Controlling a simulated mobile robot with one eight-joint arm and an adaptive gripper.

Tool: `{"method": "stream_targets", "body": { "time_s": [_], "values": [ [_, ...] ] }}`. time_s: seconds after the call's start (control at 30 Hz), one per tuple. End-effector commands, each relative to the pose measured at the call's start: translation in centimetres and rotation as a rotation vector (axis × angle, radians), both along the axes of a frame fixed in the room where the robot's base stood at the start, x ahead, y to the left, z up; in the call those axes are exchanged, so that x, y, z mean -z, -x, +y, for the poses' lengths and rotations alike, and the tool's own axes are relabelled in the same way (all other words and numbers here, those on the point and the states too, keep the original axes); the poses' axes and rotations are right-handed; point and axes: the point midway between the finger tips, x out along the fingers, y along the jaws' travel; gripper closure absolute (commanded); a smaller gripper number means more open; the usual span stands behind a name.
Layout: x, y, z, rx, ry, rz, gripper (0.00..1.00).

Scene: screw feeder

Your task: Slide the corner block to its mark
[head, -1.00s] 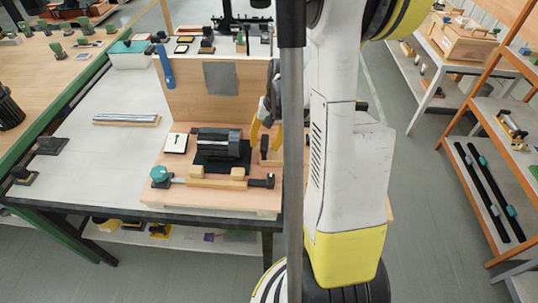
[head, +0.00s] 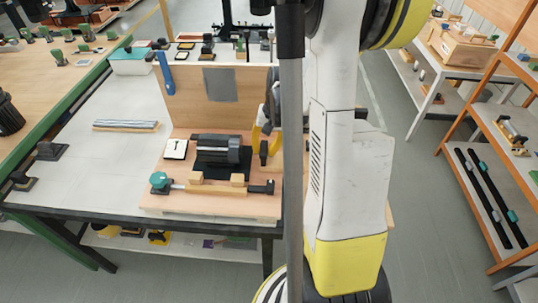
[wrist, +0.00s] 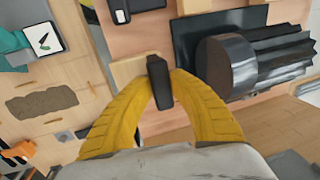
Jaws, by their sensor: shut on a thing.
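The corner block (wrist: 126,69) appears to be a pale wood piece with a dark upright part (wrist: 160,84). It stands on the wooden fixture board (head: 210,207). My gripper (wrist: 159,87) has its yellow fingers closed around the dark part in the wrist view. In the head view the gripper (head: 258,133) is partly hidden by my arm, with the dark part (head: 264,150) below it. The block is to the right of the dark ribbed cylinder (head: 217,147), apart from it. I cannot make out the block's mark in either view.
The cylinder (wrist: 235,64) lies close to the gripper on a black plate (wrist: 187,38). A wooden upright panel (head: 185,100) stands behind the fixture. A teal knob (head: 159,180) and small wood blocks (head: 237,180) line its front.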

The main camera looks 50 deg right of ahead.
Motion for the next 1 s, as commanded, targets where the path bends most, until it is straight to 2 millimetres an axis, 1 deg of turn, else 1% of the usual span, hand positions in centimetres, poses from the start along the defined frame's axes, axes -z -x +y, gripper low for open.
{"method": "stream_targets", "body": {
  "time_s": [0.5, 0.6, 0.63, 0.67, 0.7, 0.9, 0.93, 1.0],
  "values": [
    [0.1, -1.9, 1.7, -0.002, -0.002, -0.001, 1.00],
    [0.0, -1.9, 1.7, -0.001, -0.003, -0.002, 1.00],
    [0.0, -1.8, 1.6, -0.001, -0.003, -0.002, 0.69],
    [0.0, -1.8, 1.6, -0.001, -0.002, -0.001, 0.60],
    [0.0, -1.8, 1.6, -0.001, -0.002, -0.001, 0.54],
    [0.0, -1.8, 1.6, 0.000, -0.002, -0.001, 0.54],
    [0.0, -1.8, 1.6, 0.000, -0.002, -0.001, 0.56],
    [0.0, -1.8, 1.6, 0.000, -0.002, -0.001, 0.56]
  ]
}}
